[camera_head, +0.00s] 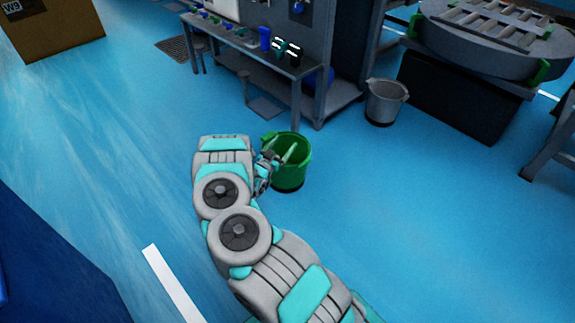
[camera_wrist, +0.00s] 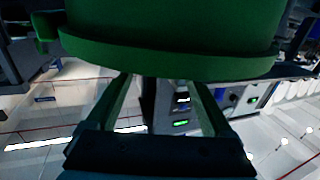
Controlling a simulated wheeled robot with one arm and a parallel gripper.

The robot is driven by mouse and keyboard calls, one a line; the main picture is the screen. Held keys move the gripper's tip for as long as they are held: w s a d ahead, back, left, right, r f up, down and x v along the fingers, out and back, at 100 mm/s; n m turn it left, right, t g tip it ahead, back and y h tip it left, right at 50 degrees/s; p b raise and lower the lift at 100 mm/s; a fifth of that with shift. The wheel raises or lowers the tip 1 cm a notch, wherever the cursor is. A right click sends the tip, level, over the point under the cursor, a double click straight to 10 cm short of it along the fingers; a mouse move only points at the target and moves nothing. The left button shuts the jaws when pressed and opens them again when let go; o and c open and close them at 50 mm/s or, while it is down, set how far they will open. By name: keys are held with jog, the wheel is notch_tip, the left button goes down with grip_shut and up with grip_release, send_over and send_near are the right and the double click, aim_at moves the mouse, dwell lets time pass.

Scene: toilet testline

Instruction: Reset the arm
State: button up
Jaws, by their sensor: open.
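My arm reaches forward over the blue floor in the head view, bent at its round joints. My gripper (camera_head: 279,150) is at its far end, close against the left side of the green bucket (camera_head: 289,178). Its fingers show in front of the bucket's mouth. In the wrist view the picture looks upside down, and the bucket (camera_wrist: 170,35) fills the top with its rim towards the fingers. There my gripper (camera_wrist: 165,90) has two fingers spread apart with nothing seen between them. I cannot tell whether the fingers touch the rim.
A workbench (camera_head: 270,64) with small items stands behind the bucket. A grey bucket (camera_head: 386,103) is to the right, near a large round machine (camera_head: 490,45). A cardboard box (camera_head: 50,30) is at the far left and a dark blue block (camera_head: 50,265) at lower left. Open floor lies between.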

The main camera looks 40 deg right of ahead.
jog(key=v, duration=0.3)
dwell(0.4)
